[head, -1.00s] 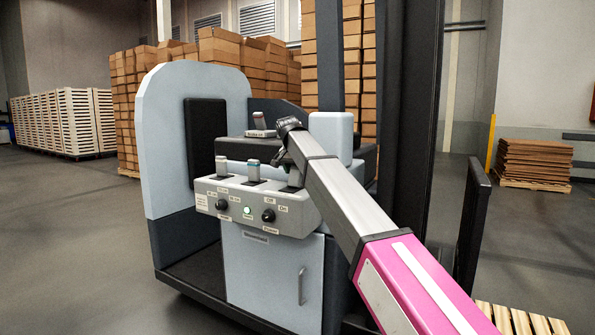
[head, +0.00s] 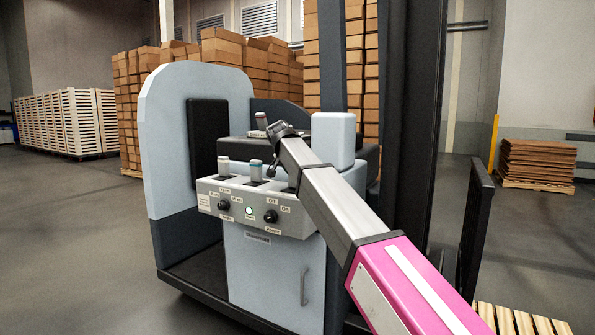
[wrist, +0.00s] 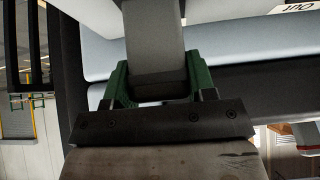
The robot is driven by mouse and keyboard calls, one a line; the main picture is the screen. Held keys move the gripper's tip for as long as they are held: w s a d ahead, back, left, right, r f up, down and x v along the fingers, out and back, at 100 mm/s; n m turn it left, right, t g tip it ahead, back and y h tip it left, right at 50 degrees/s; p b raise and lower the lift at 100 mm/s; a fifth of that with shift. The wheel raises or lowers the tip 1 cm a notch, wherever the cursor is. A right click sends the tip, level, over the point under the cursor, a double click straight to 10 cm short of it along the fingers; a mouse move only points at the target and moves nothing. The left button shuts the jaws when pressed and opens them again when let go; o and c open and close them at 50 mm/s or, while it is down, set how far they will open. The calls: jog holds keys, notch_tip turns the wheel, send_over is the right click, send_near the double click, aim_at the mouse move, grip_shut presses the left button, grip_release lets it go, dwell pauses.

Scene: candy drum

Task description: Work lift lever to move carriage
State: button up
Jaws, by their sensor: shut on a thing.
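The control panel (head: 262,207) of a grey lift truck faces me in the head view, with knobs, small labels and a row of levers. My gripper (head: 273,172) is at the panel beside the teal-topped lever, partly hidden by my wrist. In the wrist view its green fingers (wrist: 155,85) are shut on a grey lever (wrist: 152,35), one on each side. Which lever on the panel this is cannot be told for certain from the head view.
A further lever (head: 262,121) stands behind the panel. A light grey block (head: 333,138) is close to the right of my wrist, with the dark mast (head: 410,130) beyond. Stacked cartons (head: 221,75) stand behind; open floor lies left.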

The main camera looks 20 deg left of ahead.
jog(key=shift+s, duration=0.15)
jog(key=o, duration=1.3)
jog(key=v, duration=1)
jog(key=shift+s+a+r, duration=0.1)
jog(key=shift+s+r, duration=0.2)
